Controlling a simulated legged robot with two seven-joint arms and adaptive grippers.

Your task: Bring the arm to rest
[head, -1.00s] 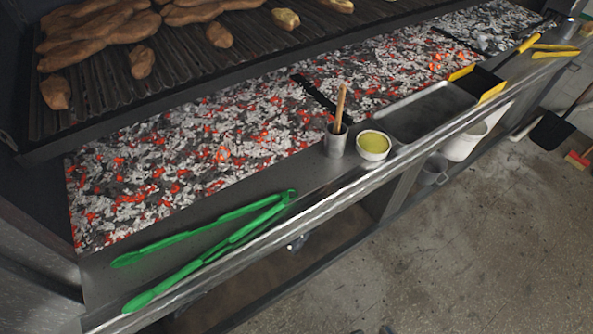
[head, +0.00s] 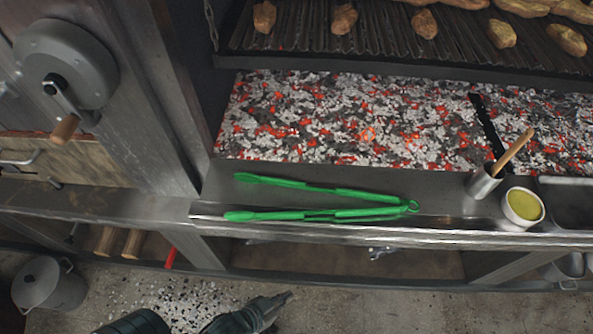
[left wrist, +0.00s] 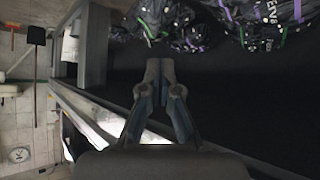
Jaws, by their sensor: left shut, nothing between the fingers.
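My left gripper (head: 278,304) shows at the bottom of the head view, low in front of the grill and over the floor. It is apart from the ledge. In the left wrist view its fingers (left wrist: 160,68) are together, with nothing between them. My right gripper is in neither view. Green tongs (head: 325,203) lie spread on the steel ledge (head: 440,190) before the coals.
Glowing coals (head: 350,125) lie behind the ledge, under the grate (head: 380,40) with food. A cup with a wooden-handled tool (head: 484,181) and a bowl of yellow sauce (head: 523,206) stand right. A lidded pot (head: 47,285) stands on the floor at left. Black bags (left wrist: 265,25) show in the wrist view.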

